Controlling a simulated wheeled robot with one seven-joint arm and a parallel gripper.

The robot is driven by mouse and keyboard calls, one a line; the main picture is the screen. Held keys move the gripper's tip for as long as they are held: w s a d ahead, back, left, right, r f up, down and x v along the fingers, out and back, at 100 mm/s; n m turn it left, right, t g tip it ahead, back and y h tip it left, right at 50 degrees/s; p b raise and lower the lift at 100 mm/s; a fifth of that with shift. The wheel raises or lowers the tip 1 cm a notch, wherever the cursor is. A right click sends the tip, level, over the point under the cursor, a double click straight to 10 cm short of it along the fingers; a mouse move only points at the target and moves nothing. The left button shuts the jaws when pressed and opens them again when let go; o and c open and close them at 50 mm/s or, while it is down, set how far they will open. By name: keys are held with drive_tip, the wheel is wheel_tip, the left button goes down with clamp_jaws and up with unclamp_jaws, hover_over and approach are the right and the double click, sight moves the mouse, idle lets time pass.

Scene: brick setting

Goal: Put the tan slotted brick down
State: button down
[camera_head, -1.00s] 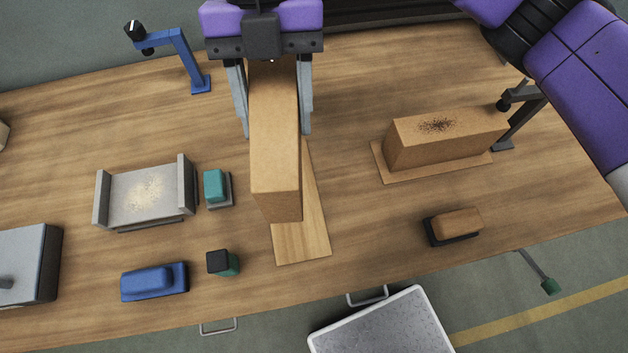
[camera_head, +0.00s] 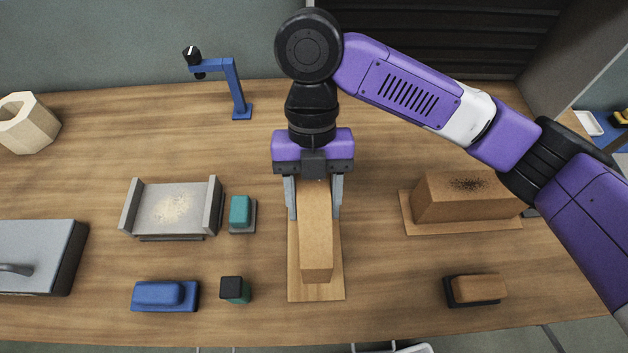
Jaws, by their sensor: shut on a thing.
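My gripper (camera_head: 315,200) is shut on the tan slotted brick (camera_head: 316,240), one finger on each long side near its far end. The brick lies lengthwise, pointing toward the table's front edge, over a thin light wooden board (camera_head: 317,292). The board shows as a narrow margin along the brick's sides and front. The brick looks level and low over the board; whether it touches cannot be told. No slot shows from this angle.
A second tan brick with a dark speckled top (camera_head: 460,198) stands on its own board at right. A grey tray (camera_head: 170,208), teal block (camera_head: 240,211), blue brush (camera_head: 165,295), black-topped teal block (camera_head: 235,289) and brown brush (camera_head: 476,289) lie around. A blue stand (camera_head: 238,90) rises behind.

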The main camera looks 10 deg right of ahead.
drive_tip(key=shift+f, duration=3.3)
drive_tip(key=shift+f, duration=0.15)
drive_tip(key=c, duration=0.6)
unclamp_jaws()
drive_tip(key=v, duration=1.2)
drive_tip(key=shift+s+b, duration=0.1)
drive_tip(key=shift+b, duration=0.25)
